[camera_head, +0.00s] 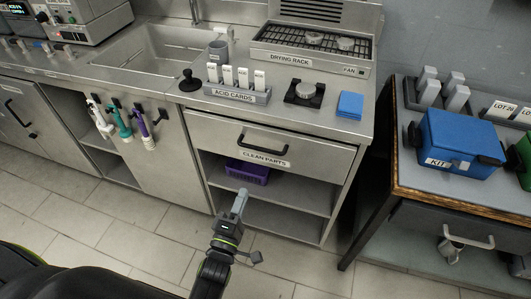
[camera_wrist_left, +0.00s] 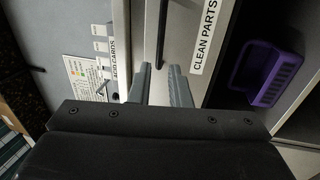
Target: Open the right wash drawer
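The drawer labelled CLEAN PARTS (camera_head: 310,155) is under the right end of the steel wash counter, its front looking flush and shut. Its black bar handle (camera_head: 262,143) is above the label. In the left wrist view the drawer front (camera_wrist_left: 225,15) and its dark handle (camera_wrist_left: 163,35) run upright in the picture. My left gripper (camera_head: 241,197) is in front of the lower shelves in the head view. In the wrist view its two grey fingers (camera_wrist_left: 158,72) are apart, and the handle shows beyond the gap, apparently not touched. My right gripper is not in view.
A purple basket (camera_head: 247,173) sits on the shelf below the drawer. An acid cards holder (camera_head: 238,94), a black device (camera_head: 305,93) and a blue pad (camera_head: 350,105) stand on the counter. A cart with a blue kit box (camera_head: 460,140) is at right. The floor in front is clear.

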